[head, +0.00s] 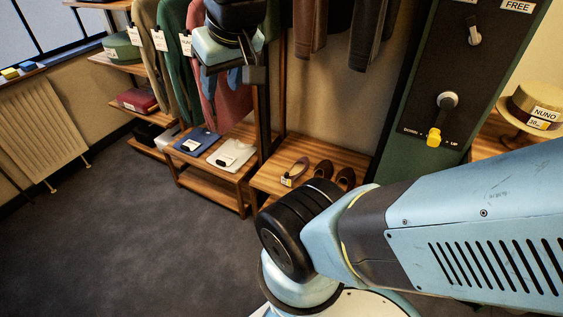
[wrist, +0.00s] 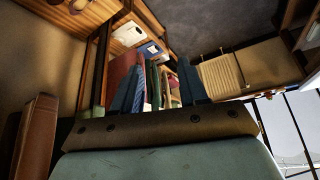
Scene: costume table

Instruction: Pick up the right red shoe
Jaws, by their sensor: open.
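Two reddish-brown shoes stand side by side on a low wooden bench (head: 268,181) in the head view. The right shoe (head: 346,178) is partly hidden by my arm, and the left shoe (head: 323,170) is beside it. In the wrist view, part of a shoe (wrist: 78,6) shows at the top left edge; I cannot tell which one. My gripper (wrist: 158,66) is open, with its two dark fingers apart and nothing held between them. In the head view it is high by the hanging clothes, well above and left of the shoes.
A sandal-like item with a yellow tag (head: 295,172) lies left of the shoes. Hanging garments (head: 172,40) and a wooden post (head: 264,110) are close to my gripper. A dark panel with a lever (head: 446,101) stands right of the bench. The grey floor (head: 110,215) at left is clear.

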